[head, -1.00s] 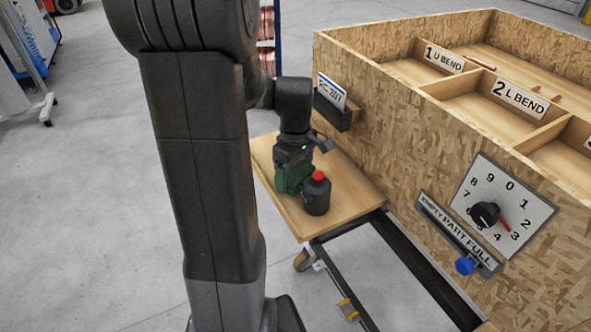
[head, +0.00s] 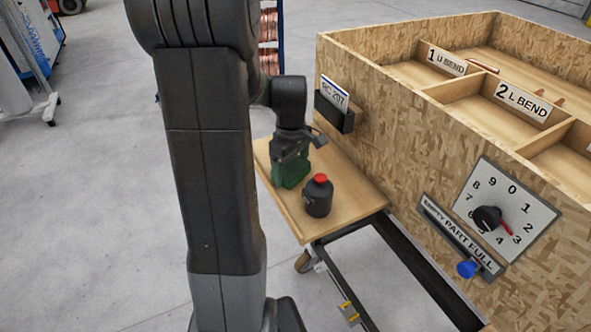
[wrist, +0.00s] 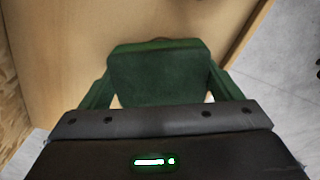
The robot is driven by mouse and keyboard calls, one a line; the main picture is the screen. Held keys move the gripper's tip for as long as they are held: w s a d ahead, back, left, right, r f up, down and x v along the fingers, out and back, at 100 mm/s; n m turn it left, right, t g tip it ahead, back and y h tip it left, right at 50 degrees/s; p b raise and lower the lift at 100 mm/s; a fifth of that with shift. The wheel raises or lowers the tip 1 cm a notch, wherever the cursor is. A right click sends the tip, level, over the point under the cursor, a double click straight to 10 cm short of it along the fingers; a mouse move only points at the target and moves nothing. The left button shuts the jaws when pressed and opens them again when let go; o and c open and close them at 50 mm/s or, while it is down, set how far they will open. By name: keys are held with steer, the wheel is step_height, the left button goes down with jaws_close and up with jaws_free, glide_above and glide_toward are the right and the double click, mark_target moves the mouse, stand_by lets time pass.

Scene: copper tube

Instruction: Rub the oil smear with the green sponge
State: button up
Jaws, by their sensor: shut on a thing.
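My gripper (head: 290,166) is shut on the green sponge (wrist: 160,76), with one finger on each side of it in the wrist view. In the head view the sponge (head: 288,175) is low over the wooden shelf (head: 350,196), and I cannot tell whether it presses on the wood. The oil smear is not clear in either view. A thin dark edge shows just past the sponge in the wrist view, and the sponge may hide the rest.
A black bottle with a red cap (head: 318,198) stands on the shelf close to the sponge, to its right. The large chipboard crate (head: 400,150) rises beside the shelf, with a card holder (head: 334,112) on its wall. The shelf's front right is bare.

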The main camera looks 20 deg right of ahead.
mark_target(298, 185)
steer(key=shift+w+a+f+p, duration=0.1)
steer(key=shift+w+p, duration=0.05)
steer(key=shift+w, duration=0.9)
steer(key=shift+w+a+f+p, duration=0.1)
steer(key=shift+w+p, duration=0.05)
steer(key=shift+w, duration=0.9)
steer(key=shift+s+d+b, duration=0.15)
steer(key=shift+s+b, duration=0.05)
steer(key=shift+s, duration=1.8)
steer(key=shift+s+d+b, duration=0.15)
steer(key=shift+s+b, duration=0.05)
steer(key=shift+s, duration=1.75)
steer(key=shift+r, duration=0.15)
steer(key=shift+w+r+p, duration=0.1)
steer(key=shift+r+p, duration=2.35)
steer(key=shift+r, duration=0.5)
step_height(298, 185, up, 3)
steer(key=shift+f+p, duration=0.1)
steer(key=shift+p, duration=1.1)
